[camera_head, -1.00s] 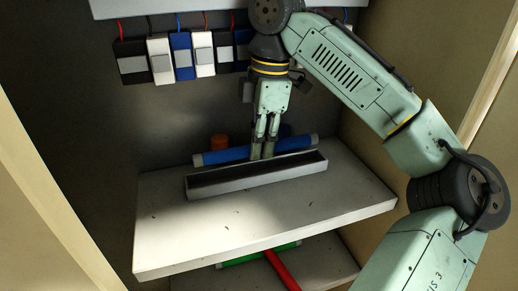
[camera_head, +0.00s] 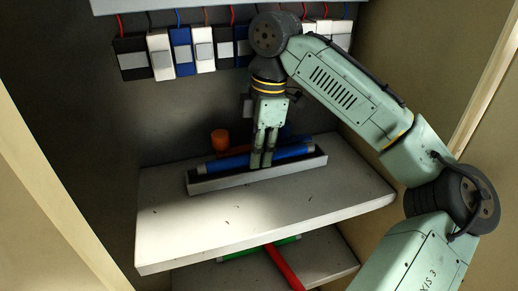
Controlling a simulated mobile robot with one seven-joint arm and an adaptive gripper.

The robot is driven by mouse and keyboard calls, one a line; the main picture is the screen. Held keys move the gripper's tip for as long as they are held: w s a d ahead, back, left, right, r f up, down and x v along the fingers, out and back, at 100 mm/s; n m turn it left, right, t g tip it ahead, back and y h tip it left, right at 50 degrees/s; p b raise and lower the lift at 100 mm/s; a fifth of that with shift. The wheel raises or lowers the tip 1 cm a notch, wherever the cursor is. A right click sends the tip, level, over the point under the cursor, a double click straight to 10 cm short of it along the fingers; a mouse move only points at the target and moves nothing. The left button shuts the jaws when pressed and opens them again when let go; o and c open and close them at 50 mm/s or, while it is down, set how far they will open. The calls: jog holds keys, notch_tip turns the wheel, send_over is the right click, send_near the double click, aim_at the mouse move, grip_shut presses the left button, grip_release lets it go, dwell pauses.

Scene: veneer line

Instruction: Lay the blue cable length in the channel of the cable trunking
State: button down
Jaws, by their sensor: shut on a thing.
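The blue cable length (camera_head: 229,163) has light-coloured ends and lies lengthwise along the cable trunking (camera_head: 215,183), a grey open-topped channel on the upper shelf. The cable appears to be at or inside the channel's opening, with the near wall in front of its lower side. Whether it rests on the channel floor is hidden.
The white shelf (camera_head: 250,218) is clear in front of the trunking. Behind stand an orange cylinder (camera_head: 220,140) and a partly hidden dark blue thing. A row of breaker-like modules (camera_head: 181,52) hangs above. Red (camera_head: 284,266) and green (camera_head: 287,240) lengths lie on the lower shelf.

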jog(key=shift+s+f, duration=0.25)
jog(key=shift+f, duration=0.15)
jog(key=c, duration=1.7)
grip_release()
jog(key=shift+s+d, duration=0.1)
jog(key=shift+s, duration=0.05)
jog(key=r, duration=0.4)
jog(key=d+r, duration=0.1)
jog(key=r, duration=0.4)
jog(key=w+r, duration=0.1)
jog(key=r, duration=0.3)
jog(key=shift+d+r+p, duration=0.15)
jog(key=shift+r+p, duration=0.05)
jog(key=shift+p, duration=0.15)
jog(key=shift+s+f, duration=0.1)
